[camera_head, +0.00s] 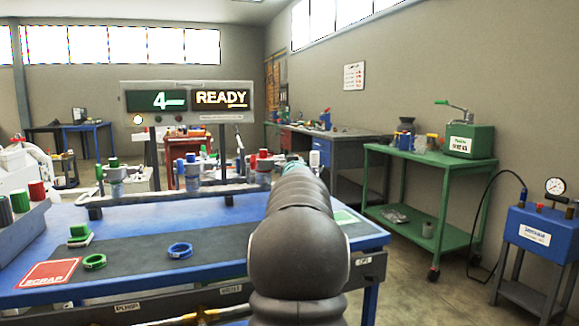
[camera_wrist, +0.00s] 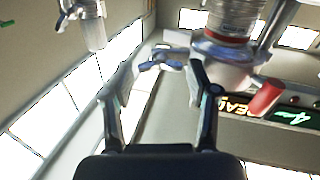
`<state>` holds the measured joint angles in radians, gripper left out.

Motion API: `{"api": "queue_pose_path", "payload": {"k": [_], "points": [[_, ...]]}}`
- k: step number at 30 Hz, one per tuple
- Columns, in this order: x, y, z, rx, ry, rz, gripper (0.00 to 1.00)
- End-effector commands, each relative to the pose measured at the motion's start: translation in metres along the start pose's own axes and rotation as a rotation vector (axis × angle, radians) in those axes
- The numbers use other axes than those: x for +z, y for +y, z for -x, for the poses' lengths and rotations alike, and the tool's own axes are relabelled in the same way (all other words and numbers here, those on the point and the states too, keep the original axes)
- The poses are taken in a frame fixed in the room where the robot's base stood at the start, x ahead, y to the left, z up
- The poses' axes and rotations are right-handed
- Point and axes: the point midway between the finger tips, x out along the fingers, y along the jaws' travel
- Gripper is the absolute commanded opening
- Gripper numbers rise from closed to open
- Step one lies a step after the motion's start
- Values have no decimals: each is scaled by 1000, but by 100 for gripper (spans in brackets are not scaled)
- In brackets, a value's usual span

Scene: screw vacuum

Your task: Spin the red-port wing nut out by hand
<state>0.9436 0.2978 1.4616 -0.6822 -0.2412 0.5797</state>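In the wrist view my gripper (camera_wrist: 162,75) has its two fingers well apart. A small bluish-grey winged piece (camera_wrist: 160,60), seemingly the wing nut, lies between the fingertips; I cannot tell if either pad touches it. A clear cylinder with a red ring (camera_wrist: 235,20) and a red cylinder (camera_wrist: 266,97) are at its right. In the head view the red-capped port unit (camera_head: 263,161) stands at the rear of the blue bench, just left of my arm. My arm hides the gripper and wing nut there.
Blue-capped (camera_head: 190,167) and green-capped (camera_head: 113,172) units stand left along the bench rail. The blue bench (camera_head: 215,211) holds a green ring (camera_head: 94,261), a blue ring (camera_head: 179,250) and a red SCRAP mat (camera_head: 50,273). A sign (camera_head: 222,98) reads READY. A green cart (camera_head: 400,215) stands right.

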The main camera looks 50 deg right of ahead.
Motion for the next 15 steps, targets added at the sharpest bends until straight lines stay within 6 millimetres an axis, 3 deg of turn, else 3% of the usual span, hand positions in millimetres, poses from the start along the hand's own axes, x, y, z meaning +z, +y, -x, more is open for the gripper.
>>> {"api": "queue_pose_path", "payload": {"k": [10,15], "points": [[0,0,3,0,0,-1,60],[-1,0,22,0,1,0,60]]}}
